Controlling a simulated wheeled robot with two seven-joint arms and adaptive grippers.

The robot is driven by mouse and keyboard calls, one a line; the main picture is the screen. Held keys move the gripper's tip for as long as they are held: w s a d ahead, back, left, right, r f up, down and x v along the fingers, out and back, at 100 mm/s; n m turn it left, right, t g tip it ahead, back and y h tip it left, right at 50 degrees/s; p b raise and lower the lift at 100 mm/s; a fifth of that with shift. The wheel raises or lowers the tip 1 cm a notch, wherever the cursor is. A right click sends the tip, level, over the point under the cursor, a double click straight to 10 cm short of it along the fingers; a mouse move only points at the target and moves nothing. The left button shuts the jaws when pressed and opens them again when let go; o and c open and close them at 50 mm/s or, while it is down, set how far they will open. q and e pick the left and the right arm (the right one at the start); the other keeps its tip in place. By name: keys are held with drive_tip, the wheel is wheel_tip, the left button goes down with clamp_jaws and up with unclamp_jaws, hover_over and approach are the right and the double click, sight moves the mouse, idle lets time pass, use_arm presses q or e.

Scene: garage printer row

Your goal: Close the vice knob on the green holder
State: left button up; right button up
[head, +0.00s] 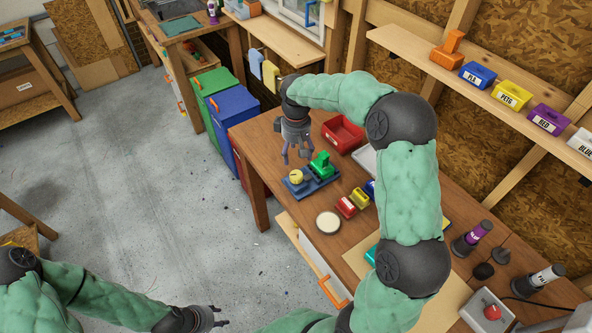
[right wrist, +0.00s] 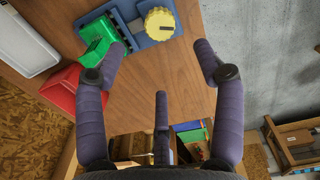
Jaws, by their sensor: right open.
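The green holder (head: 321,165) stands on a blue base (head: 325,182) on the wooden workbench. A round yellow knob (head: 296,177) with a dark mark on top sits on the left part of the base. In the right wrist view the green holder (right wrist: 98,38) and the yellow knob (right wrist: 160,24) lie at the top. My right gripper (head: 296,155) is open and empty, above and behind the knob and apart from it; its fingers (right wrist: 160,62) spread wide in the wrist view. My left gripper (head: 218,316) is low at the bottom, off the bench, with its fingertips apart and empty.
A red bin (head: 342,134) stands behind the holder. Small red (head: 346,207) and yellow (head: 360,198) blocks and a round pale disc (head: 328,223) lie in front. A drawer (head: 318,262) juts out at the bench front. My right arm hides part of the bench.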

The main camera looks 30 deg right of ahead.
sight(296, 174)
drive_tip(key=shift+n, duration=0.9)
wheel_tip(296, 174, down, 11)
drive_tip(key=shift+b, duration=0.5)
drive_tip(key=c, duration=1.2)
